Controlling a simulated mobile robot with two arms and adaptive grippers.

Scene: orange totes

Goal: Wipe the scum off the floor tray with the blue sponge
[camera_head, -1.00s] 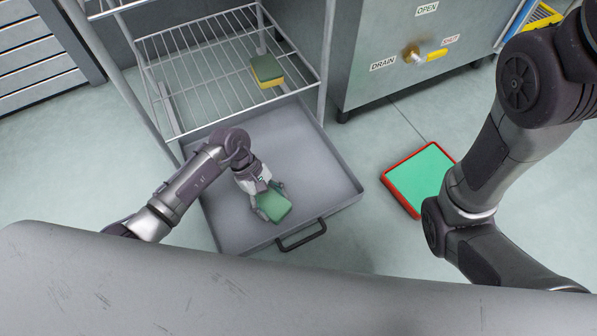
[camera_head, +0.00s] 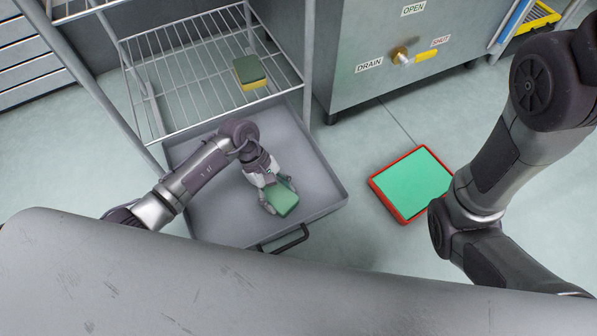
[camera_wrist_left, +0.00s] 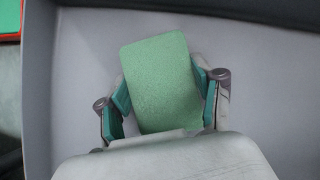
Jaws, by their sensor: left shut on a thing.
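My left gripper (camera_head: 280,198) is shut on a sponge (camera_head: 286,203) with a green top face, held over the grey floor tray (camera_head: 220,222). In the left wrist view the green sponge (camera_wrist_left: 160,80) sits between the two fingers (camera_wrist_left: 165,98), slightly tilted. I see no blue on it; its underside is hidden, and I cannot tell whether it touches the tray bottom. The visible tray bottom looks plain grey, with no distinct scum. A second sponge (camera_head: 250,72), green over yellow, lies on the wire shelf. My right gripper is out of view.
The wire rack (camera_head: 190,65) stands over the back of the tray. A red-rimmed tray with a green inside (camera_head: 412,183) lies on the floor to the right. A steel cabinet (camera_head: 400,30) with a drain valve stands behind. Open floor lies between the two trays.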

